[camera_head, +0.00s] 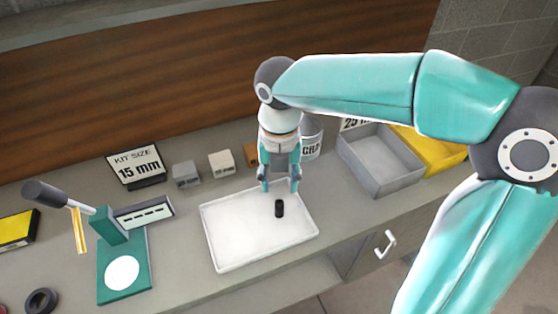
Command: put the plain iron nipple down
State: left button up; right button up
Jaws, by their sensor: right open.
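A small dark nipple (279,208) stands on the white tray (225,252), right of the tray's middle; it looks like the plain iron nipple. My right gripper (280,186) is above the tray, pointing down, with its fingers apart just behind and above the nipple. Nothing shows between the fingers. The nipple is apart from the fingertips as far as I can see. My left gripper is not in view.
A grey bin (378,160) and a yellow bin (432,147) stand to the right. Several small blocks, one of them grey (186,174), and a "15 mm" sign (136,166) stand behind the tray. A green lever press (122,262) stands to the left. The tray's left half is clear.

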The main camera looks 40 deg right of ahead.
aim_at(279, 202)
notch_tip(279, 202, up, 6)
jog(key=shift+f, duration=0.2)
dwell(0.5)
